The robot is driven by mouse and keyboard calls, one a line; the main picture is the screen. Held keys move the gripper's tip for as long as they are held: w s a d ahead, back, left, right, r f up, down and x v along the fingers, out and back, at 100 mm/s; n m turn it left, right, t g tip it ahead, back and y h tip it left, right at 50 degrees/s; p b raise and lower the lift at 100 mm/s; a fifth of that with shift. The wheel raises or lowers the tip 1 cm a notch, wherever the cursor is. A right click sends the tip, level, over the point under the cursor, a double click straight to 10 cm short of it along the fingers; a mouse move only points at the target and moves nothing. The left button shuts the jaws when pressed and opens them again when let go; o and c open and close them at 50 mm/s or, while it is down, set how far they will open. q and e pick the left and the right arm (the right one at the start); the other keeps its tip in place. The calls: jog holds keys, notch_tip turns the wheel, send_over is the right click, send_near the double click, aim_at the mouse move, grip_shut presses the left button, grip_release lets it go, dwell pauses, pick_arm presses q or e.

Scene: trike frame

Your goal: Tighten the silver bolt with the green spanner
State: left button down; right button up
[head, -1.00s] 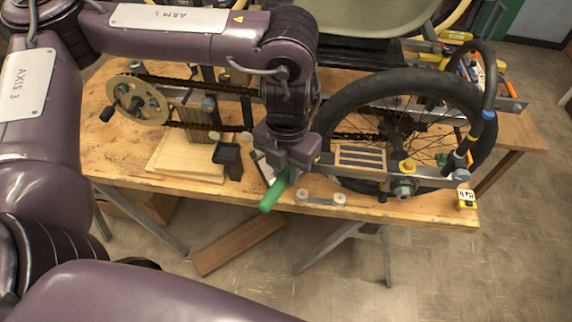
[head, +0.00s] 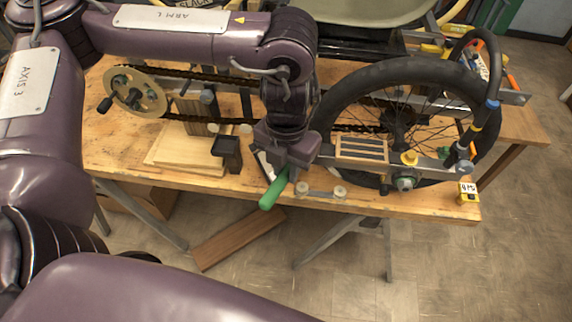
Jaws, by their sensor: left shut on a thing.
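My left gripper (head: 290,166) is shut on the green spanner (head: 273,190) near the front edge of the workbench. The spanner's green handle sticks out below the jaws, pointing down and left. Its head is hidden by the gripper. A silver bolt-like piece (head: 404,184) shows on the grey bar in front of the wheel, to the right of the gripper and apart from it. It is too small to tell for sure that it is the silver bolt. My right gripper is not in view.
The wheel (head: 322,112) stands behind and right of the gripper. A slotted block (head: 361,150) and a yellow knob (head: 409,158) are by the bar. A black holder (head: 227,152) stands left of the gripper. A yellow tag (head: 468,191) is at the bench's front right corner.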

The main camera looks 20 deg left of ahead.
pick_arm(q)
jog(key=shift+p, duration=0.55)
dwell(0.9)
jog(key=shift+f+b, duration=0.85)
jog(key=shift+f, duration=0.25)
dwell(0.4)
jog(key=c, duration=1.7)
grip_release()
jog(key=shift+c, duration=0.2)
grip_shut()
jog(key=shift+w+a+m, duration=0.25)
jog(key=shift+a+m, duration=0.65)
jog(key=shift+w+a+m, duration=0.2)
jog(key=shift+a+m, duration=0.7)
